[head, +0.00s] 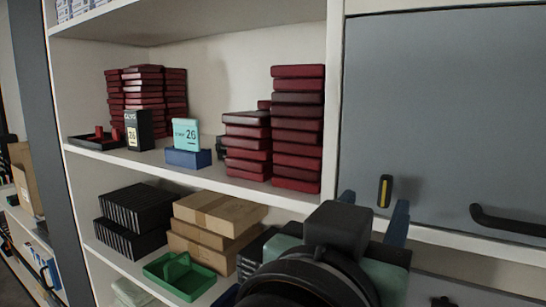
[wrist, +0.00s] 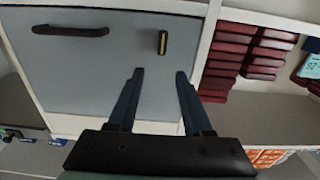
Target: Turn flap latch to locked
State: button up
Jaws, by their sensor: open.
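The flap latch (head: 384,191) is a small dark knob with a yellow stripe, standing upright near the lower left corner of the grey flap (head: 440,110). It also shows in the wrist view (wrist: 163,42), just beyond the fingertips. My gripper (head: 375,199) has its blue fingers apart, one to each side of the latch in the picture. In the wrist view my gripper (wrist: 159,72) is empty, and a gap shows between its tips and the latch. The flap looks closed. I cannot tell whether the latch is touched.
A black bar handle (head: 508,220) sticks out from the flap, right of the latch. Shelves to the left hold stacks of dark red boxes (head: 297,130), brown cartons (head: 215,215) and a green tray (head: 180,275). A white shelf divider (head: 332,100) runs beside the flap.

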aim_at(386, 180)
jog(key=p+x, duration=0.2)
jog(key=x, duration=0.6)
jog(key=shift+w+p, duration=0.1)
jog(key=shift+p, duration=0.3)
jog(key=shift+w+d, duration=0.3)
jog(key=shift+w, duration=0.2)
grip_shut()
